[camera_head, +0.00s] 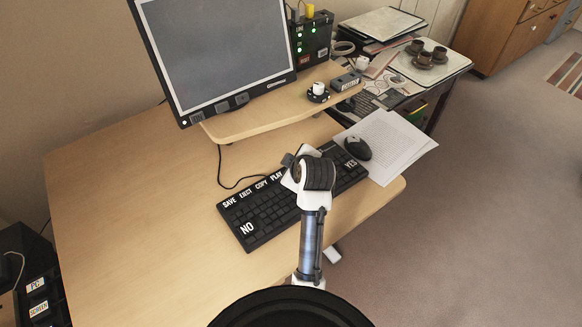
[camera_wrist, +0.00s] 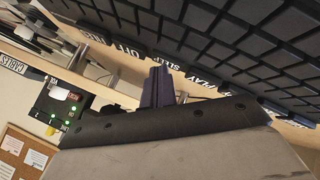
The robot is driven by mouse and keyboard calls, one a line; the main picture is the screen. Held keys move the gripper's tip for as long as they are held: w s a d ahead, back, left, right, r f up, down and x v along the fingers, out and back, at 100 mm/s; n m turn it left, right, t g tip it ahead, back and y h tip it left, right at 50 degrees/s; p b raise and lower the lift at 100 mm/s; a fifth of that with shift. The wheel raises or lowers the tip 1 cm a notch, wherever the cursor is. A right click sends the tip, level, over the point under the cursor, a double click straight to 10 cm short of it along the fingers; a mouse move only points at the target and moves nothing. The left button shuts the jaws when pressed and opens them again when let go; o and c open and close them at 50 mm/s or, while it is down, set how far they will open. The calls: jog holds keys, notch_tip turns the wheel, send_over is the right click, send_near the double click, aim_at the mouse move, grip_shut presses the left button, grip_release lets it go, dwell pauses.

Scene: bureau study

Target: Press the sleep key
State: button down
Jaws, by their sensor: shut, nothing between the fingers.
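The black keyboard (camera_head: 268,214) lies on the desk, with SAVE, EJECT, COPY and PLAY labels along its back edge and large NO and YES keys. My arm and hand hide the stretch right of PLAY in the head view. The keyboard also fills the top of the wrist view (camera_wrist: 240,45), where the sleep key (camera_wrist: 184,72) shows its SLEEP label between OFF and PLAY. My gripper (camera_wrist: 157,86) is shut and empty, its dark fingers close by the SLEEP and OFF labels. I cannot tell whether the fingertips touch a key.
A monitor (camera_head: 215,45) stands on a wooden riser (camera_head: 255,118) behind the keyboard. A mouse (camera_head: 357,148) rests on papers (camera_head: 395,150) at the right. The desk's left part (camera_head: 130,190) is clear.

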jog(key=shift+r+p, duration=0.8)
jog(key=shift+r, duration=0.05)
notch_tip(320, 180, up, 5)
jog(key=p, duration=0.4)
dwell(0.8)
